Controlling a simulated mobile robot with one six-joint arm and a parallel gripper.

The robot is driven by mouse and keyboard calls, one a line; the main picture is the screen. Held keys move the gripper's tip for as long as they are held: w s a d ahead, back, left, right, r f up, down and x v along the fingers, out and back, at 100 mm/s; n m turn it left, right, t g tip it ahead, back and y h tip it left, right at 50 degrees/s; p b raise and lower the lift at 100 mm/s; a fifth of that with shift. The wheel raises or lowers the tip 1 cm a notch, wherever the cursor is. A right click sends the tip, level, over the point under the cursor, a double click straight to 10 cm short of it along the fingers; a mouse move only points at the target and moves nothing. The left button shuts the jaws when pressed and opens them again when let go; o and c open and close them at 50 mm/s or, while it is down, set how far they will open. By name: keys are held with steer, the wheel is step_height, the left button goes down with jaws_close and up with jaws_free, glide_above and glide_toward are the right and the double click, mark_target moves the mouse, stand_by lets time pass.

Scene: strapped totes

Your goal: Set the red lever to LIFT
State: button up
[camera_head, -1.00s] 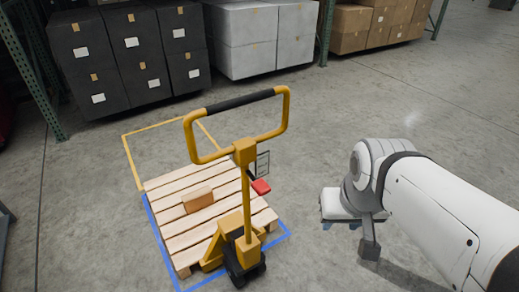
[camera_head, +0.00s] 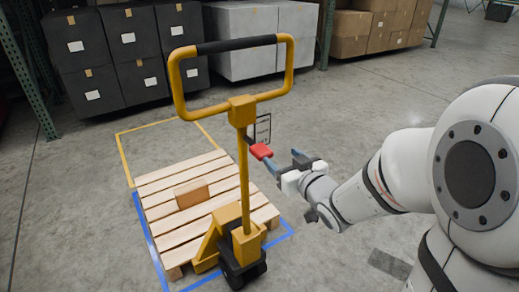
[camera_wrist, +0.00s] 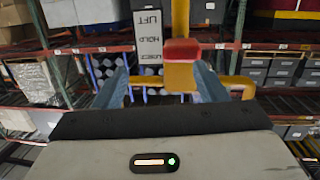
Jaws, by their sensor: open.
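The red lever (camera_head: 261,151) sticks out to the right of the yellow pallet jack's (camera_head: 243,170) upright post, below the loop handle. In the wrist view the red lever (camera_wrist: 182,50) is ahead, near the right finger. A label plate (camera_wrist: 148,32) beside it reads LIFT at the top, HOLD in the middle and apparently LOWER at the bottom. The lever appears roughly level with HOLD. My gripper (camera_head: 284,162) is open, just right of the lever; its two blue-grey fingers also show in the wrist view (camera_wrist: 160,78). I cannot tell whether a finger touches the lever.
A wooden pallet (camera_head: 160,206) with a small brown box (camera_head: 191,193) sits around the jack's forks. The black-gripped handle (camera_head: 236,44) rises above the lever. Dark bins (camera_head: 130,50) and cartons (camera_head: 385,25) stand behind.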

mark_target(260, 147)
steer(key=shift+s+a+f+n+y+b, duration=0.25)
steer(key=shift+a+f+n+y+b, duration=0.2)
steer(key=shift+a+f+y, duration=0.4)
steer(key=shift+y, duration=0.25)
steer(key=x, duration=0.5)
steer(key=p+x, duration=0.1)
steer(key=x, duration=0.2)
steer(key=shift+s+a+r, duration=0.1)
steer(key=shift+r, duration=0.25)
